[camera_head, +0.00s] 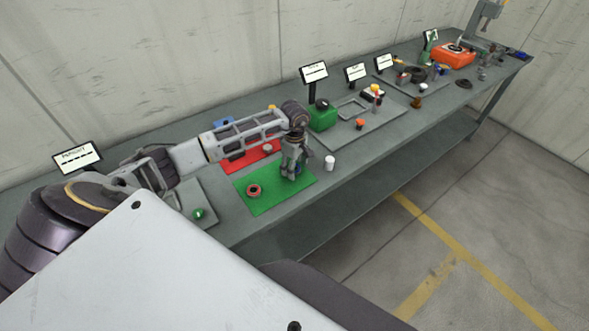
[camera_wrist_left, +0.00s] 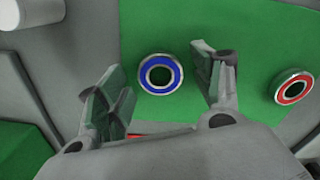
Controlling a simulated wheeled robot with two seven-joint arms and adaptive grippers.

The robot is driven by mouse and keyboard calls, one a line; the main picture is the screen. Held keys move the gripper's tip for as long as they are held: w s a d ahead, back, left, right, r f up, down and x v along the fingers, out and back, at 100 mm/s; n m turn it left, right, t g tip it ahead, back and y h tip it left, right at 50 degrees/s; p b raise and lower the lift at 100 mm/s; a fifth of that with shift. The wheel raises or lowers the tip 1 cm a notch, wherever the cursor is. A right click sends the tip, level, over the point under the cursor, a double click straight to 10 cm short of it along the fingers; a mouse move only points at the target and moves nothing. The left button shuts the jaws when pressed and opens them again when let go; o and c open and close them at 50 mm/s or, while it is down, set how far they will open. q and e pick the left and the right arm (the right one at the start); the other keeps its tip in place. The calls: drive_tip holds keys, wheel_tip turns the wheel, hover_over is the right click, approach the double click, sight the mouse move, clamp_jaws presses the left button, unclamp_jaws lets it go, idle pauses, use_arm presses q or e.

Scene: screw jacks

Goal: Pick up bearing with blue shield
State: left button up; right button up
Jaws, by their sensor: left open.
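The bearing with the blue shield (camera_wrist_left: 160,74) lies flat on the green mat (camera_wrist_left: 195,15). In the head view my left gripper (camera_head: 293,170) is over the right part of the green mat and mostly hides this bearing. A bearing with a red shield (camera_wrist_left: 293,88) lies on the same mat, outside the right finger; it also shows in the head view (camera_head: 254,190). My right gripper is not in view.
A white cylinder (camera_head: 330,163) stands on the bench just right of the green mat. A red mat (camera_head: 236,162) lies behind, partly under my arm. A green box (camera_head: 322,116) and a grey tray (camera_head: 374,137) are farther along. The bench's front edge is close.

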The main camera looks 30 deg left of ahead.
idle(0.3)
use_arm(q)
drive_tip(key=c, duration=1.1)
drive_tip(key=shift+r, duration=0.15)
drive_tip(key=shift+c, duration=0.2)
wheel_tip(320, 180, up, 10)
drive_tip(key=b, duration=0.2)
idle(0.3)
